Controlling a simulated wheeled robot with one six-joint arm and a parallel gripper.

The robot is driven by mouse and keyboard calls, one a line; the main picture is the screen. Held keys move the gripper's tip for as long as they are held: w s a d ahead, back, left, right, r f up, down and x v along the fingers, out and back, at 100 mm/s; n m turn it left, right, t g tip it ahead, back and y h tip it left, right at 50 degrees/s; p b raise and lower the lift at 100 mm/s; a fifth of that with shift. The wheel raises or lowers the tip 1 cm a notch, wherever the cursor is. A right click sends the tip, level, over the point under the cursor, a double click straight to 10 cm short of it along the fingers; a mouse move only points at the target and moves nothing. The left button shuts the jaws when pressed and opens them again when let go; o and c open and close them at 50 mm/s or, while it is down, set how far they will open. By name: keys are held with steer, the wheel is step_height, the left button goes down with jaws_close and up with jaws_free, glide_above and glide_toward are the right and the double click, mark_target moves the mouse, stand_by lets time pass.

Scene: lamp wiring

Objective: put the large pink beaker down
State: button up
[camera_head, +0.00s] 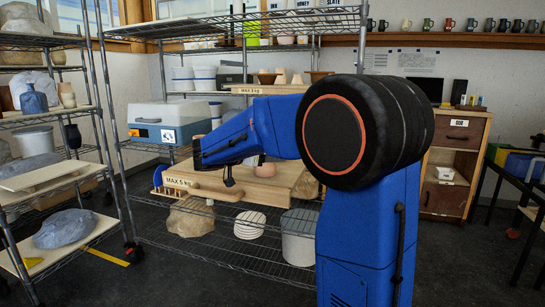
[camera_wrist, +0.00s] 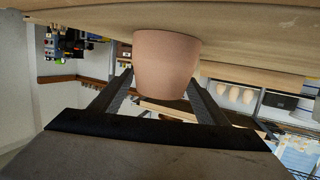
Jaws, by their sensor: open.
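The pink beaker (camera_head: 265,170) stands upright on the wooden board marked MAX 5 kg (camera_head: 180,183), on the middle level of the wire rack. In the wrist view, which is turned upside down, the pink beaker (camera_wrist: 167,62) sits between the two dark fingers, its wide end against the wooden surface (camera_wrist: 255,28). My gripper (camera_wrist: 160,84) is open around the beaker. In the head view my gripper (camera_head: 230,178) is just left of the beaker, partly hidden by my blue arm. Whether a finger touches the beaker I cannot tell.
A white and blue box-shaped machine (camera_head: 168,122) stands behind and left of the board. Above it is a shelf board marked MAX 3 kg (camera_head: 262,90) with small pots. Below are a wrapped lump (camera_head: 190,217), a white ribbed pot (camera_head: 250,224) and a grey bucket (camera_head: 299,237).

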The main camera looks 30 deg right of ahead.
steer(key=v, duration=0.9)
steer(key=shift+a+r, duration=0.1)
steer(key=shift+a, duration=0.2)
steer(key=shift+a, duration=0.1)
